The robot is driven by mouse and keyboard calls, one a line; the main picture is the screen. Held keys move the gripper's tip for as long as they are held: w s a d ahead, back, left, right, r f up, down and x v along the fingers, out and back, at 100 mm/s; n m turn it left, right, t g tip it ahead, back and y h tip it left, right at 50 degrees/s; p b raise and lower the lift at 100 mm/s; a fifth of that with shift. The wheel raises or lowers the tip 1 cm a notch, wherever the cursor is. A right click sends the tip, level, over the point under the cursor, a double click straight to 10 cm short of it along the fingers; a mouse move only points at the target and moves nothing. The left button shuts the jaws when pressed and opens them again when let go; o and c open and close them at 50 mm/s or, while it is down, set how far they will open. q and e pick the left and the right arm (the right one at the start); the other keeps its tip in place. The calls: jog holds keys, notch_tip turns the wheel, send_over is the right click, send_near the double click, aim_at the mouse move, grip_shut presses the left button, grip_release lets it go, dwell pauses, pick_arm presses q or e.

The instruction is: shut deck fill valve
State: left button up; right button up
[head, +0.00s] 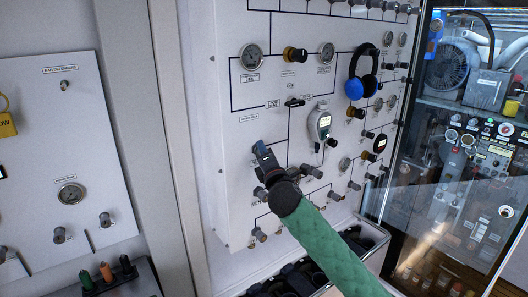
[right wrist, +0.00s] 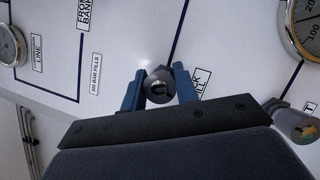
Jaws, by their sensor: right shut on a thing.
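The deck fill valve shows in the right wrist view as a small round grey metal knob (right wrist: 160,90) on the white panel. A partly hidden label (right wrist: 201,82) beside it ends in "CK" and "ILL". My right gripper (right wrist: 157,84) has one blue finger on each side of the knob and is shut on it. In the head view my right gripper (head: 262,152) reaches the lower left of the panel (head: 232,195) and hides the knob. My green-sleeved right arm comes in from the lower right. My left gripper is not in view.
Gauges (head: 251,57) and several dark knobs surround the spot. Blue ear defenders (head: 365,77) hang at upper right, and a grey handheld meter (head: 319,123) hangs nearer. A glass door (head: 455,150) stands right; a second panel (head: 68,130) stands left. Black bins (head: 365,238) lie below.

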jog(key=m+g+h+p, duration=0.1)
jog(key=m, duration=0.4)
jog(key=m+g+p, duration=0.1)
jog(key=m, duration=0.2)
jog(key=shift+m+g+h, duration=0.3)
jog(key=shift+g, duration=0.1)
jog(key=shift+f+m+g+p, duration=0.15)
jog(key=shift+m+g+p, duration=0.25)
jog(key=shift+m, duration=0.7)
jog(key=m+g, duration=0.2)
jog(key=m, duration=0.1)
jog(key=shift+f, duration=0.1)
jog(key=m+g+y, duration=0.2)
jog(key=m, duration=0.1)
jog(key=shift+m, duration=0.3)
jog(key=m+g+y, duration=0.1)
jog(key=m, duration=0.2)
jog(key=shift+f+g+y, duration=0.1)
jog(key=shift+g+y, duration=0.2)
jog(key=shift+y, duration=0.1)
jog(key=m+g+y, duration=0.1)
jog(key=m, duration=0.1)
jog(key=shift+a+m+y, duration=0.1)
jog(key=shift+m+y, duration=0.3)
jog(key=shift+s+m+g+y, duration=0.1)
jog(key=shift+m+g+y, duration=0.2)
jog(key=shift+m+y, duration=0.6)
jog(key=shift+m, duration=0.4)
